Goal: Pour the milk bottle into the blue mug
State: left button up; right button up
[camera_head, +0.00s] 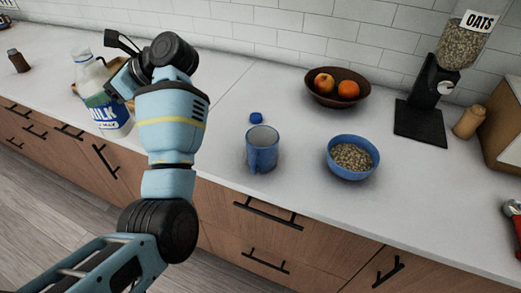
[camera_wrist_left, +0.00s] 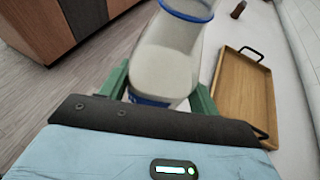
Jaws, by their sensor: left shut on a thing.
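The milk bottle (camera_head: 88,76) is at the left of the head view, near the counter's front edge, a clear jug with a blue-and-white label. It leans slightly, and I cannot tell whether its base touches the counter. My left gripper (camera_head: 108,88) is shut on it from the right. In the left wrist view the bottle (camera_wrist_left: 165,68) sits between the green fingers of the gripper (camera_wrist_left: 160,95), its blue-rimmed mouth uncapped. The blue mug (camera_head: 262,150) stands upright on the counter, right of my left arm, its handle toward the front. My right gripper is not in view.
A blue cap (camera_head: 256,118) lies behind the mug. A blue bowl of oats (camera_head: 352,172) stands right of it, a brown fruit bowl (camera_head: 338,100) behind. An oats dispenser (camera_head: 425,105) is at the back right. A wooden tray (camera_wrist_left: 240,95) lies beside the bottle.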

aim_at(94, 63)
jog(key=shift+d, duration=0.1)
pick_arm(q)
jog(key=shift+r+p, duration=0.45)
jog(key=shift+r, duration=2.6)
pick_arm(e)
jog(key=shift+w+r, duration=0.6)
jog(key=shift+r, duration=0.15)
